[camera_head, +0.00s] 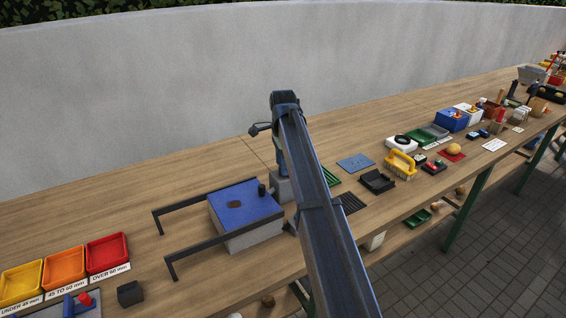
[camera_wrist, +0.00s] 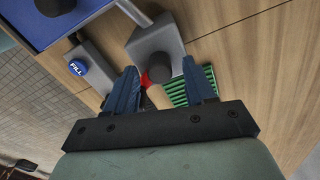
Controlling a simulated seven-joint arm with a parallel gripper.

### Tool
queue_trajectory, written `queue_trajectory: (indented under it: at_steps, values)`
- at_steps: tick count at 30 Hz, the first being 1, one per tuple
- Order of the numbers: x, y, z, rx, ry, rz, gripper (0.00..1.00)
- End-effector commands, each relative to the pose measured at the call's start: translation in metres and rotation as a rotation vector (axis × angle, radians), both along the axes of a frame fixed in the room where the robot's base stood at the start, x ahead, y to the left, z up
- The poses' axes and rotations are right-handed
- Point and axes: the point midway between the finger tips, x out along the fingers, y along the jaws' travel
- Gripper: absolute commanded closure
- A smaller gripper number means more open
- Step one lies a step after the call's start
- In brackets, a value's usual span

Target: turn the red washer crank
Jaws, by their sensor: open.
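In the wrist view, the washer crank shows as a small red piece (camera_wrist: 146,80) with a pale wooden handle (camera_wrist: 158,97), beside a grey housing (camera_wrist: 152,42) with a dark round part on its front. My gripper (camera_wrist: 160,72) is open, with one blue finger on each side of the handle. I see gaps between the handle and the fingers; the handle's near end is partly hidden by the gripper body. In the head view, my arm covers the crank and most of the gripper, while a grey housing (camera_head: 281,188) shows beside it.
A blue-topped box (camera_head: 243,205) stands left of my arm between black rails (camera_head: 205,195). A blue FILL button (camera_wrist: 79,68) and a green slatted grate (camera_wrist: 180,93) are close to the gripper.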

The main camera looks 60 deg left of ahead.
Motion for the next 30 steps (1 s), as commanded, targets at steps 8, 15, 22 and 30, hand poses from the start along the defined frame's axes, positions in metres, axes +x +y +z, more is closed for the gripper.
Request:
queue_trajectory:
  at_steps: [8, 15, 22, 30]
  values:
    - [0.0, 0.0, -0.0002, 0.0, 0.0, 0.0, 0.5]
    - [0.0, 0.0, 0.0, 0.0, 0.0, 0.0, 0.73]
    - [0.0, 0.0, 0.0001, 0.0, 0.0, 0.0, 0.95]
    - [0.0, 0.0, 0.0002, 0.0, 0.0, 0.012, 1.0]
